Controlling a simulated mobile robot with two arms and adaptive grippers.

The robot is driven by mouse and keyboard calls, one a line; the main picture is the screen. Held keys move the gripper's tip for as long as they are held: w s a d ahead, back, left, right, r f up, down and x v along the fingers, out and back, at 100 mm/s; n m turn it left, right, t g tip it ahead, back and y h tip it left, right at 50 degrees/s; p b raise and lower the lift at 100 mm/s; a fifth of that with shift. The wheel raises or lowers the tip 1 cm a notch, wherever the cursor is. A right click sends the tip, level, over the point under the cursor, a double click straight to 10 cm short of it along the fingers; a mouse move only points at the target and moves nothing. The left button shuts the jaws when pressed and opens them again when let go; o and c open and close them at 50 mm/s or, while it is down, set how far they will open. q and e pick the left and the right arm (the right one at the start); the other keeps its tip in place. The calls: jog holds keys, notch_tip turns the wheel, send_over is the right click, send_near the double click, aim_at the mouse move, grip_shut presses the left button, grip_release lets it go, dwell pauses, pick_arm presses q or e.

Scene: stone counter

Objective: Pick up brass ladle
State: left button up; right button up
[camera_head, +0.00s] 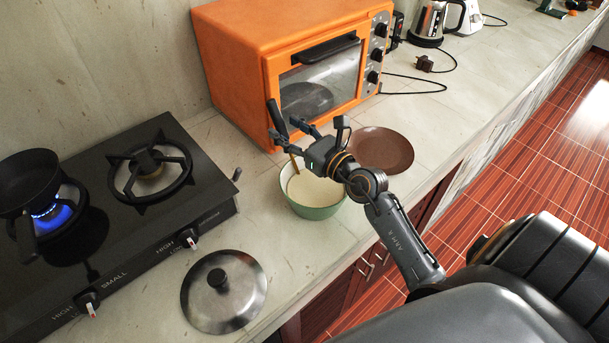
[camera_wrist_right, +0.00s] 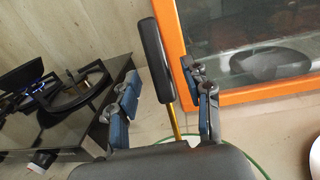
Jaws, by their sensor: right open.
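The brass ladle has a black handle (camera_head: 277,119) that stands up at a tilt. Its brass shaft (camera_head: 294,164) runs down into a green pot (camera_head: 316,210) with pale contents, and its bowl end is hidden there. My right gripper (camera_head: 283,138) is over the pot with its fingers spread. In the right wrist view the ladle's handle (camera_wrist_right: 153,60) and brass shaft (camera_wrist_right: 174,122) show between the open fingers (camera_wrist_right: 159,75). I cannot tell whether a finger touches it. My left gripper is not in view.
An orange oven (camera_head: 245,65) stands close behind the gripper. A brown plate (camera_head: 382,151) lies right of the pot. A metal lid (camera_head: 224,292) lies in front. A black gas stove (camera_head: 205,201) is at left, with a pan (camera_head: 28,181) over a lit burner.

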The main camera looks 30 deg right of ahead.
jog(key=x, duration=0.2)
jog(key=shift+w+a, duration=0.1)
jog(key=shift+w, duration=0.2)
jog(key=shift+s, duration=0.1)
grip_shut()
